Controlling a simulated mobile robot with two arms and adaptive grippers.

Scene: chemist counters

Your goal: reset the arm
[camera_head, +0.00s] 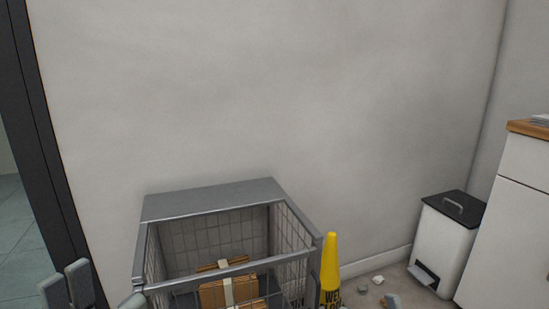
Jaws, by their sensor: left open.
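My left gripper (98,287) shows at the bottom left edge of the head view. Its grey-green fingers stand apart, with nothing seen between them, and its lower part is cut off by the frame. It is at the left front corner of a grey metal wire cart (213,199). I cannot tell whether it touches the cart.
The cart holds brown cardboard boxes (211,296). Right of it stand a yellow wet-floor cone (330,265), crumpled litter (378,280), a white bin with black lid (442,248) and a white cabinet (510,235). A dark door frame (45,140) is at left.

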